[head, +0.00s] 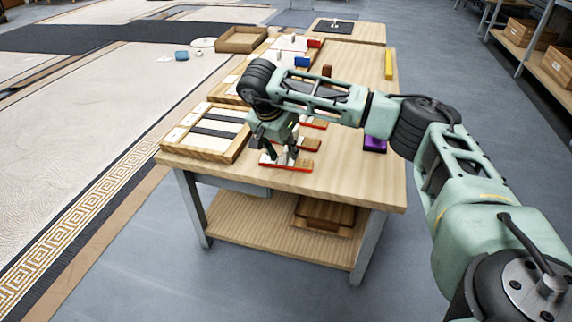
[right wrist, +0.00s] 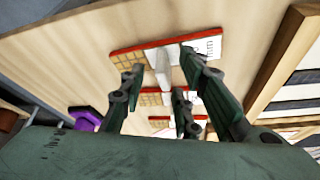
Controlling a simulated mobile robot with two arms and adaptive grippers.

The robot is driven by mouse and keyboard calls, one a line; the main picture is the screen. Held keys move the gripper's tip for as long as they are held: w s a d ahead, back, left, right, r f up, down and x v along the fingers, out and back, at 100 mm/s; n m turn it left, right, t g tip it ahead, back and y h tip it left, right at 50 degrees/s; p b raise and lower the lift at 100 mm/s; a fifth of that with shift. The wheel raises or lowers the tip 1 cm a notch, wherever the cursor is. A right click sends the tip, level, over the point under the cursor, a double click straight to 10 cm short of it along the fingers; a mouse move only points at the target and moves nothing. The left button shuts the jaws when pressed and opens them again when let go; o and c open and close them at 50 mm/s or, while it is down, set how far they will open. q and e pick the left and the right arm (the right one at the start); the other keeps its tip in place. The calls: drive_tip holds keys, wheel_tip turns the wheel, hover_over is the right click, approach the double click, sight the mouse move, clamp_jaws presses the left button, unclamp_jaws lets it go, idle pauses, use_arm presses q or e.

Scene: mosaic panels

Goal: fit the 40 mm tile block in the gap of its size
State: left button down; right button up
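Several red-edged tile blocks with gold grid ends, white labelled parts and upright white grips lie in a row on the table. The nearest tile block (head: 290,163) is at the front edge; it also shows in the right wrist view (right wrist: 131,57). Its printed size is not legible, so I cannot tell which block is 40 mm. My right gripper (head: 277,156) is open above it, fingers on either side of its white grip (right wrist: 163,66), with visible space between. A wooden-framed panel (head: 238,150) with dark strips lies left of the gripper. My left gripper is out of view.
Another framed panel with a blue block (head: 302,62) and red block (head: 314,43) lies farther back. A purple block (head: 375,145) and yellow bar (head: 388,66) are toward the right. An open wooden tray (head: 242,33) is at the back left. The table's right front is clear.

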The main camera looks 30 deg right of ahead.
drive_tip(key=shift+w+d+f, duration=0.15)
drive_tip(key=shift+d+f, duration=0.1)
drive_tip(key=shift+f, duration=0.3)
clamp_jaws()
